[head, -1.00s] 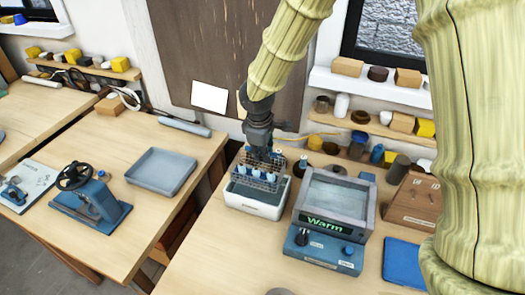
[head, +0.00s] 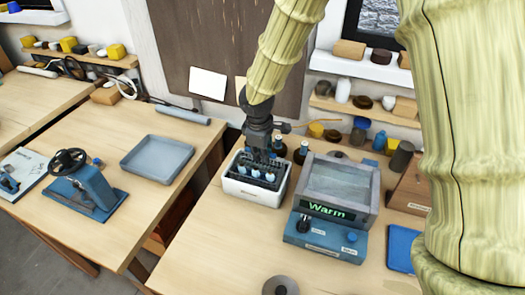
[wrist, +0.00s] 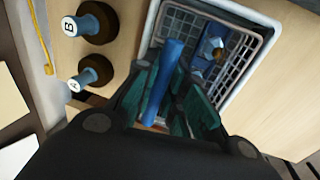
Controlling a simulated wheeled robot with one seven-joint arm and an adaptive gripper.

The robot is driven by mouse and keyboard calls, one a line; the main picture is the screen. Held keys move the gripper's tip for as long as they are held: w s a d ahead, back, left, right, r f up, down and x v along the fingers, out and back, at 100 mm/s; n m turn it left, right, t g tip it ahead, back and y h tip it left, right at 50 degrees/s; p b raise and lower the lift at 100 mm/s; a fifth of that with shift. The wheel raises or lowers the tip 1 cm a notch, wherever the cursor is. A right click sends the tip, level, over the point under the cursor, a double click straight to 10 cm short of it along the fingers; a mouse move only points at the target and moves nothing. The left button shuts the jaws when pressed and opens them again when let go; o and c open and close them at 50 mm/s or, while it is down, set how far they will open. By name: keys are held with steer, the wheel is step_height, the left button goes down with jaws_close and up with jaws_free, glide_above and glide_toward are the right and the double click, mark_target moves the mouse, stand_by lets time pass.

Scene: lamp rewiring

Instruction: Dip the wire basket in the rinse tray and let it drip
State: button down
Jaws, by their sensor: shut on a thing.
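The wire basket (head: 256,174) is a dark mesh holding several pale blue-white parts. It sits low inside a white tray (head: 250,191), which I take as the rinse tray; its label is too small to read. My gripper (head: 261,157) is directly above and shut on the basket's blue handle, which shows between the fingers in the wrist view (wrist: 162,85). The basket's mesh (wrist: 241,73) also shows there inside the white rim. I cannot tell whether the basket touches the tray bottom or how deep any liquid is.
A blue heater unit reading "Warm" (head: 325,240) stands close on the right. Brown bottles, one marked B (wrist: 95,24), stand close by the tray. An empty grey tray (head: 157,161) lies on the left table. Bench space in front of the white tray is clear.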

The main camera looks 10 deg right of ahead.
mark_target(263, 169)
steer(key=shift+f+b, duration=0.95)
steer(key=shift+f, duration=0.95)
steer(key=shift+r, duration=0.1)
stand_by(0.9)
steer(key=shift+r+p, duration=3.55)
steer(key=shift+r, duration=0.6)
steer(key=shift+r+p, duration=1.75)
steer(key=shift+r, duration=0.25)
steer(key=shift+r, duration=0.1)
